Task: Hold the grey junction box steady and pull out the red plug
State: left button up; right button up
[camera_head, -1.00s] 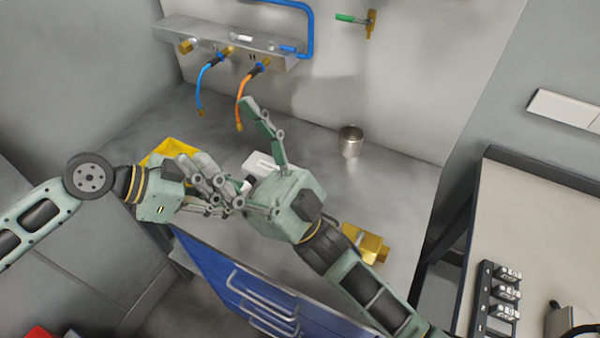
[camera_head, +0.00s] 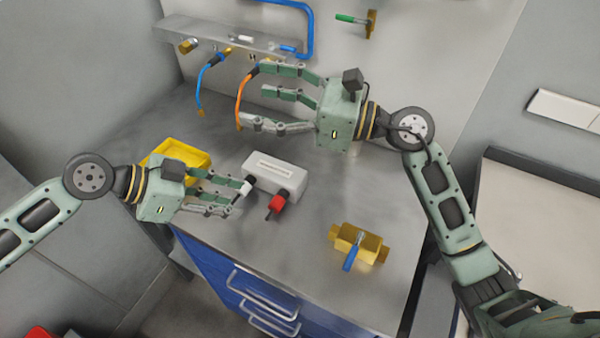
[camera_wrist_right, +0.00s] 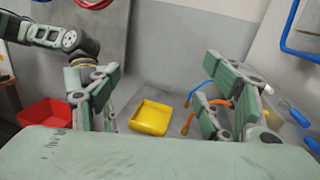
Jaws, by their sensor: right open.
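The grey junction box (camera_head: 283,168) lies on the bench in the head view, with a pale slot on top. The red plug (camera_head: 279,203) sits at its front side, with a dark end pointing toward the bench front. A white plug with a black end (camera_head: 245,187) shows at the box's left end. My left gripper (camera_head: 238,198) is beside that left end, its fingertips at or near the white plug; contact and closure are unclear. My right gripper (camera_head: 254,96) is open and empty above the bench, behind the box, its fingertips overlapping the orange hose in the picture.
A yellow bin (camera_head: 186,152) stands left of the box, and also shows in the right wrist view (camera_wrist_right: 151,117). A brass valve with a blue handle (camera_head: 359,243) lies at the right. Blue (camera_head: 203,84) and orange (camera_head: 240,98) hoses hang from the wall manifold. Bench between box and valve is clear.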

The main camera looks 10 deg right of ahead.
jog(key=w+d+f+t+h, duration=0.3)
jog(key=w+d+f, duration=0.1)
jog(key=f, duration=0.1)
jog(key=m+g+h, duration=0.2)
jog(key=m+h, duration=0.1)
send_near(273, 172)
jog(key=w, duration=0.1)
jog(key=w+a, duration=0.1)
jog(key=w+f, duration=0.1)
jog(key=shift+a+f, duration=0.1)
jog(key=shift+a, duration=0.2)
jog(key=shift+s+a+f, duration=0.1)
jog(key=shift+s+f, duration=0.05)
jog(key=shift+f, duration=0.2)
jog(key=shift+a+f, duration=0.25)
jog(key=x, duration=0.7)
jog(key=shift+c, duration=0.6)
